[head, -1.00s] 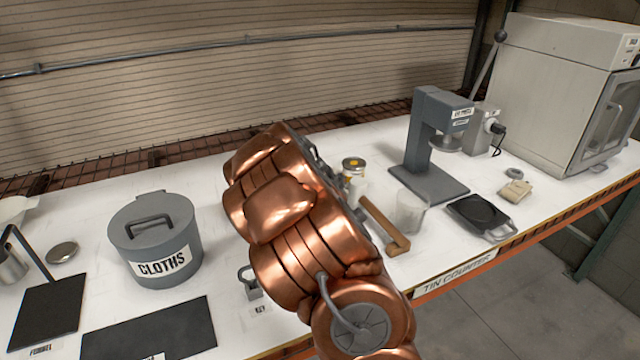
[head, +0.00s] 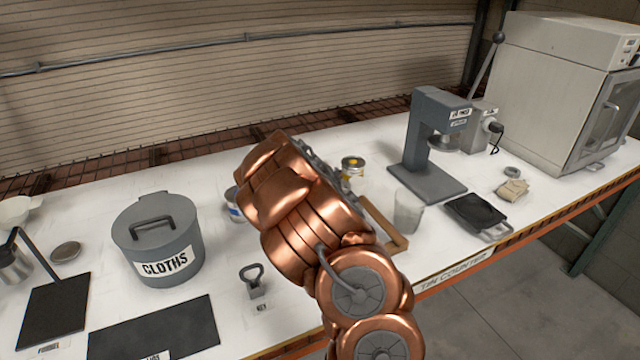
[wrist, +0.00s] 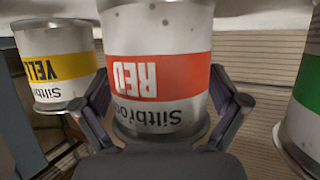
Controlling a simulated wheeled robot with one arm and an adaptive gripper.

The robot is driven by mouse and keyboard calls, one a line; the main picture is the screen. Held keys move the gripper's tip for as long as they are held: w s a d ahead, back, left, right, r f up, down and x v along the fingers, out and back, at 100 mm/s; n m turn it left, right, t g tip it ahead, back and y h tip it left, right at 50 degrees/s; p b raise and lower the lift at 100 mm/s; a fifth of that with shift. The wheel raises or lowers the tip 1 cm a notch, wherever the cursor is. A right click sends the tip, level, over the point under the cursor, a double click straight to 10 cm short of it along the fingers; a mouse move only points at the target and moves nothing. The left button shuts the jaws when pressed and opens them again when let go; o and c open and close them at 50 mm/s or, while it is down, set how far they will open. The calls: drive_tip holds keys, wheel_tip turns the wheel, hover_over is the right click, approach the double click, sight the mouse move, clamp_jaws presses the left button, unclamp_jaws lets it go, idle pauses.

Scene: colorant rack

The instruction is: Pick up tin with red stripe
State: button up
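The tin with the red stripe (wrist: 158,75), marked RED, fills the middle of the wrist view, upside down in that picture. My gripper (wrist: 162,78) has its two fingers spread, one at each side of this tin, very close to its wall. I cannot tell whether they touch it. A yellow-striped tin (wrist: 58,66) is on the left and a green-striped tin (wrist: 305,115) at the right edge. In the head view my arm hides the gripper and the red tin.
A tin with a yellow label (head: 353,168) and a blue-striped tin (head: 235,208) show beside my arm. A clear beaker (head: 408,211) and a wooden-edged piece (head: 385,228) are to the right. The CLOTHS bin (head: 185,235) stands left. A grey press (head: 425,150) stands behind right.

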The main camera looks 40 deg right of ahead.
drive_tip(key=c, duration=1.6)
